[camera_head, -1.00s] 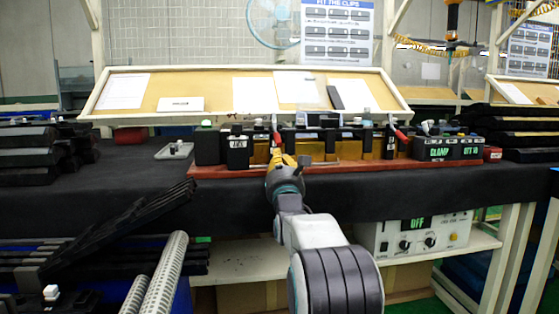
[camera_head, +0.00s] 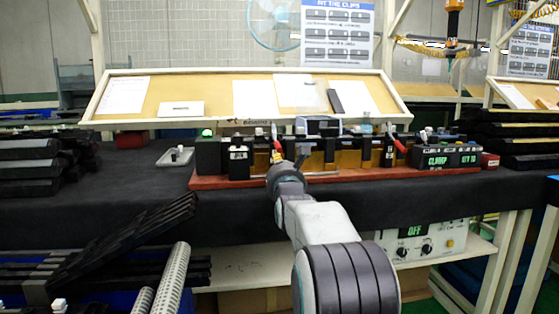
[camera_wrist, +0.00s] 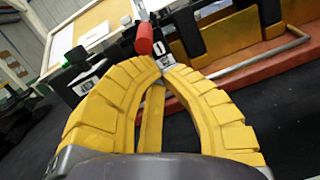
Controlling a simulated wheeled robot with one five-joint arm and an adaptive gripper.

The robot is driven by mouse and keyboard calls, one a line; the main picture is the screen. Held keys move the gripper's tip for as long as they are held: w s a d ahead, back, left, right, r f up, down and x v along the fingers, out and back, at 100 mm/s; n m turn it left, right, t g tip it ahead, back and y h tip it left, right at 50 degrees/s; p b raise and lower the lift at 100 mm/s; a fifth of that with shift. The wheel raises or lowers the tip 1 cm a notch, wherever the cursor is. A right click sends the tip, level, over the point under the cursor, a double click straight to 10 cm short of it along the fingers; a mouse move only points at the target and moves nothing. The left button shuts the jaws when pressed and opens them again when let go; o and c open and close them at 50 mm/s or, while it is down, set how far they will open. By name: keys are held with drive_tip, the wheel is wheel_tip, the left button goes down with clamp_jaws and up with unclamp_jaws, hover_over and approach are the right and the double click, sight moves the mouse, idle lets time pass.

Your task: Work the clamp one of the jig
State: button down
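The jig (camera_head: 330,178) lies on its red base along the dark bench top. Clamp one has a red handle (camera_head: 275,131) at the jig's left part, standing roughly upright; the handle also shows close up in the wrist view (camera_wrist: 143,38). My gripper (camera_head: 277,157) is in front of this clamp. In the wrist view, my gripper's yellow fingers (camera_wrist: 163,66) arch together with tips nearly meeting. The red handle is just beyond the tips, and nothing is clearly held. The tips' exact contact is hard to see.
A second red clamp handle (camera_head: 399,145) is tilted at the jig's right. A box with green "CLAMP" and "QTY 10" displays (camera_head: 448,160) stands at the right end. Dark trim parts (camera_head: 30,165) are stacked at the left. A grey tray (camera_head: 175,157) lies left of the jig.

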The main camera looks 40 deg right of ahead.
drive_tip(key=r+p, duration=0.2)
drive_tip(key=p, duration=0.1)
drive_tip(key=shift+s+a, duration=0.1)
drive_tip(key=shift+s, duration=0.1)
drive_tip(key=r+p, duration=0.1)
drive_tip(key=p, duration=0.1)
drive_tip(key=r+g+y+p, duration=0.1)
drive_tip(key=p, duration=0.1)
drive_tip(key=shift+s+a+g, duration=0.1)
drive_tip(key=shift+s+g, duration=0.15)
drive_tip(key=shift+g, duration=0.05)
wheel_tip(320, 180, up, 7)
drive_tip(key=g+y+p, duration=0.4)
drive_tip(key=g+p, duration=0.3)
drive_tip(key=p, duration=1.6)
hover_over(280, 149)
drive_tip(key=shift+r, duration=0.15)
drive_tip(key=shift+w, duration=0.15)
drive_tip(key=shift+r, duration=0.15)
